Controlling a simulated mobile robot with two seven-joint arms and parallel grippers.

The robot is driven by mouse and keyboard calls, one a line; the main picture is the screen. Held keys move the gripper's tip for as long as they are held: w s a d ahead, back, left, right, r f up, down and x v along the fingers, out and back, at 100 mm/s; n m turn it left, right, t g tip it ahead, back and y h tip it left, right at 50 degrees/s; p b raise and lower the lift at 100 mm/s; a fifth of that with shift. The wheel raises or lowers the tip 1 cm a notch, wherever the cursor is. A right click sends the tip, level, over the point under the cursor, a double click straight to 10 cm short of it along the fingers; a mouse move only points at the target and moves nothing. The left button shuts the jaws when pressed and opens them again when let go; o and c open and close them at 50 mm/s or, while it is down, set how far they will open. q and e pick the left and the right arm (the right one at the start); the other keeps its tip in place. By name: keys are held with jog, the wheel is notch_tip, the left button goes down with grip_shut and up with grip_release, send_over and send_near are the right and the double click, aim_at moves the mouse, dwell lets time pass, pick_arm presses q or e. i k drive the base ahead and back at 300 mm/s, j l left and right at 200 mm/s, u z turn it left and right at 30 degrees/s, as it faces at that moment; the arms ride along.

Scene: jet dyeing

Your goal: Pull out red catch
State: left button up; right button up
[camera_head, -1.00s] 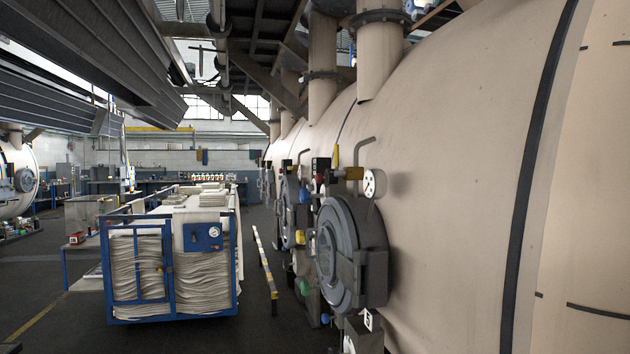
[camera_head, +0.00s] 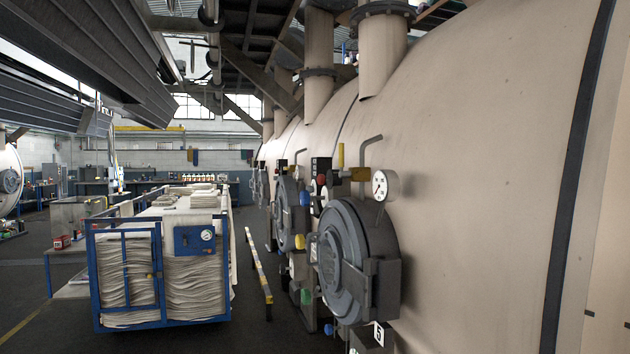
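A small red part (camera_head: 321,180) shows on the dark fittings just above the nearest round hatch (camera_head: 358,262) of the big beige vessel. It is too small to tell whether it is the red catch. The hatch is grey, looks shut, and sits low on the vessel's side at the middle right. Neither of my grippers is in view.
A blue-framed cart (camera_head: 163,270) loaded with folded cloth stands at the left. A yellow-and-black barrier rail (camera_head: 258,266) lies between it and the vessel (camera_head: 480,180). Dark floor is clear along the front left. A gauge (camera_head: 385,185) juts out above the hatch.

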aim_at(321, 179)
jog(key=i+j+z, duration=0.2)
jog(key=i+j, duration=1.95)
